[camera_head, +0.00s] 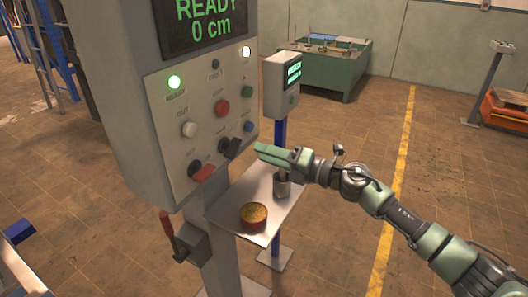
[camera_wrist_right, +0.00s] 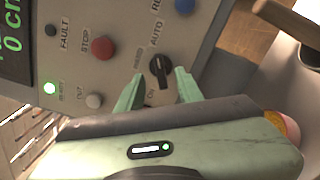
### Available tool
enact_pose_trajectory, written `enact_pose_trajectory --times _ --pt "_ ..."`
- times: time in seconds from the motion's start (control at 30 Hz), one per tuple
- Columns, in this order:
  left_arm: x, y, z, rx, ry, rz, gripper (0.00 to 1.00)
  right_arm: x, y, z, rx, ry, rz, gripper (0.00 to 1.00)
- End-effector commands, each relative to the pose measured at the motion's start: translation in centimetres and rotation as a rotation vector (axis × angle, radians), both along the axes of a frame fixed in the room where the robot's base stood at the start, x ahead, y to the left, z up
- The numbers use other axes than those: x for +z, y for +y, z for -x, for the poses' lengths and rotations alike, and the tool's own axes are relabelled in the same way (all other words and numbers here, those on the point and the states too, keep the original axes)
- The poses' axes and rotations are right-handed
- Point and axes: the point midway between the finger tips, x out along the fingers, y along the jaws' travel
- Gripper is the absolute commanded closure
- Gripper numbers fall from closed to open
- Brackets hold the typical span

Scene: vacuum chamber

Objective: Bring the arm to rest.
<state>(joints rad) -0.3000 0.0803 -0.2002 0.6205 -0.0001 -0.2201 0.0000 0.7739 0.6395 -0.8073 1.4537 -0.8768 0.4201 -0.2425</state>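My right arm (camera_head: 375,200) comes in from the right in the head view and reaches left to a grey control panel (camera_head: 160,100). Its right gripper (camera_head: 262,152) has pale green fingers pointing at the panel, close to a black selector knob (camera_head: 229,147). In the right wrist view the gripper (camera_wrist_right: 158,92) has its two fingers apart, with the black knob (camera_wrist_right: 160,71) showing between and beyond them. No contact with the knob can be made out. The fingers hold nothing that I can see. My left gripper is not in view.
The panel carries a red button (camera_head: 222,107), a lit green lamp (camera_head: 174,82) and a READY 0 cm display (camera_head: 205,22). Below the arm, a shelf (camera_head: 233,203) holds a red-rimmed round container (camera_head: 254,215) and a grey cylinder (camera_head: 282,187).

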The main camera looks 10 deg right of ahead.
Motion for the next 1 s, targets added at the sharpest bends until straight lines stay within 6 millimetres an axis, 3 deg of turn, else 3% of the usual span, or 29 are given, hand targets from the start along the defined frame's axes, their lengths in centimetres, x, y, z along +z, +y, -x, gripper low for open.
enact_pose_trajectory --times 0.13,0.27,0.37,0.47,0.57,0.73,0.83,1.0 --pt "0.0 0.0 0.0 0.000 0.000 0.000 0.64 -0.1 0.8 0.5 -0.037 0.032 -0.087 0.64" --pt "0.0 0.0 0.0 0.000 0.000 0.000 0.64 -0.6 1.3 1.8 -0.171 0.154 -0.338 0.64" --pt "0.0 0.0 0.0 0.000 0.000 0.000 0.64 -2.3 -0.3 3.3 -0.351 0.322 -0.589 0.64" --pt "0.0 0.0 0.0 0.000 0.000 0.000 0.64 -5.9 -3.2 5.6 -0.562 0.531 -0.813 0.64" --pt "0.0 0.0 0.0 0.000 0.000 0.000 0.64 -10.9 -6.4 9.4 -0.793 0.761 -0.995 0.64" --pt "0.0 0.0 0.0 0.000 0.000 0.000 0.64 -18.9 -10.3 18.6 -1.156 1.122 -1.175 0.64" --pt "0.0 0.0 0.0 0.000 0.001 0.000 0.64 -21.7 -11.3 23.6 -1.315 1.278 -1.217 0.64" --pt "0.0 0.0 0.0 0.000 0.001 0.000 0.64 -24.3 -12.0 30.2 -1.502 1.454 -1.237 0.64"
